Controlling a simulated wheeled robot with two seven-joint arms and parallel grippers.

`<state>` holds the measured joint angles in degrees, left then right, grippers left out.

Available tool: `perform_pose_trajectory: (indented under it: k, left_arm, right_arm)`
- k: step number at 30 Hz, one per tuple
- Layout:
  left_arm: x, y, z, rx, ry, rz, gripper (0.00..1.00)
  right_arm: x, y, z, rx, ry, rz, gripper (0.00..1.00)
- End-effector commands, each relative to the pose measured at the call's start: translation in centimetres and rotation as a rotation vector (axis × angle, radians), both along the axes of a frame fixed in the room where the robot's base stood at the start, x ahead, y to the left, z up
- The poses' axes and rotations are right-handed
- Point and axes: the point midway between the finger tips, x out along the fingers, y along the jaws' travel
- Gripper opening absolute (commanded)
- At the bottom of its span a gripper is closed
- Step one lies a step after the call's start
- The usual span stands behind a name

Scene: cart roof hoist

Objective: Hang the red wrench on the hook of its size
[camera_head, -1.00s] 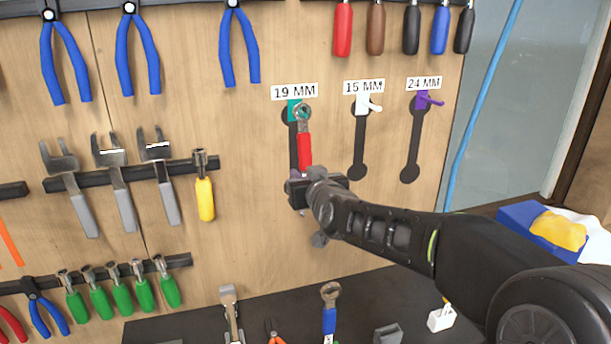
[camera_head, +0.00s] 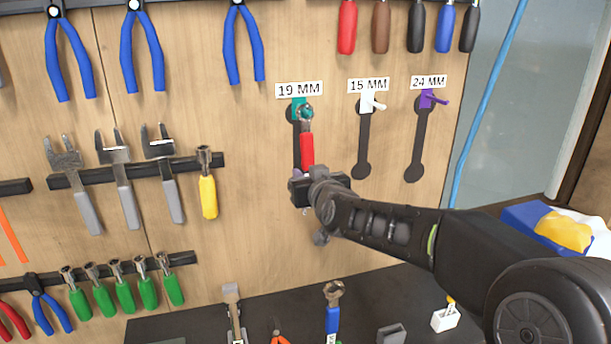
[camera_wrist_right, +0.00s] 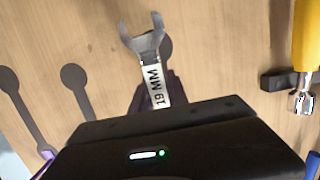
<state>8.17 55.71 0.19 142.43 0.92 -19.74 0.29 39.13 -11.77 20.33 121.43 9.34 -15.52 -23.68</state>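The red wrench (camera_head: 307,150) is upright, its ring end over the teal hook (camera_head: 299,103) under the 19 MM label (camera_head: 299,89). Teal shows in the ring opening; I cannot tell how deep the hook sits in it. My right gripper (camera_head: 308,184) is shut on the wrench's lower part. A white hook (camera_head: 368,102) under 15 MM and a purple hook (camera_head: 428,99) under 24 MM are empty. My left gripper is out of view.
Blue pliers (camera_head: 243,45) and several handled tools hang above, and a yellow-handled tool (camera_head: 208,195) hangs to the left. A dark shelf (camera_head: 280,300) below holds a blue wrench (camera_head: 332,315) and other items.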

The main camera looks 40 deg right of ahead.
Motion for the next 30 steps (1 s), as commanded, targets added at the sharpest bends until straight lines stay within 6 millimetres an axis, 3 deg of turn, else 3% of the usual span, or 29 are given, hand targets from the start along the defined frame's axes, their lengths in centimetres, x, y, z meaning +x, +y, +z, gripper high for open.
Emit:
perform_pose_trajectory:
  k: [9, 20, 30]
  left_arm:
    - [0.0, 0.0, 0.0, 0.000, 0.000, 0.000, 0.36]
    - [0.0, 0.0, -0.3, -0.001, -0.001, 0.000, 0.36]
    - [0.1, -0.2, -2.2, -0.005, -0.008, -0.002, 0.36]
  right_arm:
    - [0.0, 0.0, 0.0, 0.000, 0.000, 0.000, 0.44]
    - [-0.5, 0.2, 0.0, -0.001, 0.000, 0.000, 0.44]
    - [-4.6, 1.6, 0.9, -0.003, -0.003, -0.001, 0.44]
